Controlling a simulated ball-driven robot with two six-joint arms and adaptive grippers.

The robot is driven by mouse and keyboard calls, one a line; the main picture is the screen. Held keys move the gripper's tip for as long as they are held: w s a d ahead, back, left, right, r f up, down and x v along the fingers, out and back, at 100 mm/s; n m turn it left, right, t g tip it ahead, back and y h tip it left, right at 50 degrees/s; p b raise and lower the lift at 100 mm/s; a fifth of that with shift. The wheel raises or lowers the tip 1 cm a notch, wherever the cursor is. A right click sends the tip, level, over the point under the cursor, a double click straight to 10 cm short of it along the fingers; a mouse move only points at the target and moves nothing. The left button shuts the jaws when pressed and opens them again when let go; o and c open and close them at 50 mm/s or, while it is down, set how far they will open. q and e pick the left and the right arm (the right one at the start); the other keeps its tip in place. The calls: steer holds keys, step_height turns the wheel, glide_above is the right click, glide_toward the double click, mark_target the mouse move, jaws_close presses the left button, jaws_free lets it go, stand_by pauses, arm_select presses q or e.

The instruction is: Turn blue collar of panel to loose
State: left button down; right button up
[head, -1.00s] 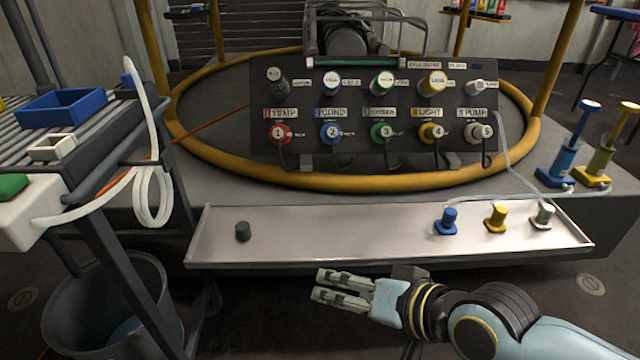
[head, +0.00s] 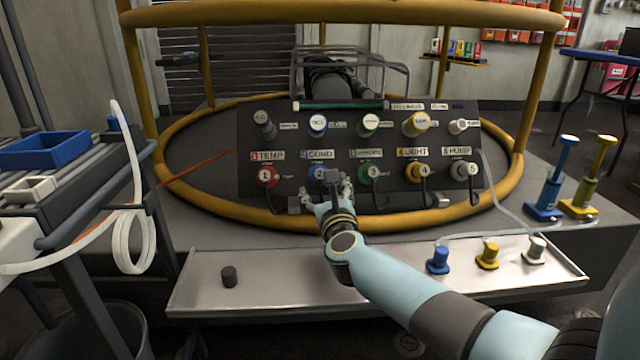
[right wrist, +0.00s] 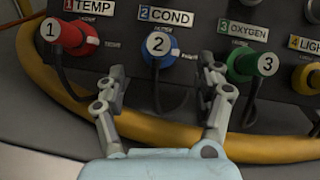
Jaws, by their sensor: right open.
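The dark sloped panel (head: 346,192) stands inside the yellow ring and carries two rows of labelled knobs and connectors. The blue collar (head: 315,176), numbered 2 under the COND label, is in the lower row and partly hidden by my gripper in the head view. In the right wrist view the blue collar (right wrist: 160,47) lies ahead, between the fingers' directions, with a dark cable hanging below it. My right gripper (head: 328,192) is open in front of it; in the right wrist view its fingertips (right wrist: 164,82) stand apart, below the collar, with nothing between them but the cable behind. My left gripper is not in view.
Red collar 1 (right wrist: 50,32) and green collar 3 (right wrist: 252,65) flank the blue one closely. A metal tray (head: 300,276) in front holds a dark cap (head: 229,276) and blue, yellow and white caps. A cart (head: 60,190) stands at left.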

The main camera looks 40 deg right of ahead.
mark_target(320, 181)
steer(key=b+x, duration=0.1)
steer(key=x, duration=0.3)
steer(key=shift+w+f, duration=0.1)
steer(key=shift+f, duration=0.05)
steer(key=shift+w+d, duration=0.25)
steer(key=shift+w, duration=0.15)
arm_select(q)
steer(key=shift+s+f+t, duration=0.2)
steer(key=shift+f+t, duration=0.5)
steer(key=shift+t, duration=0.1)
arm_select(e)
steer(key=c, duration=1.2)
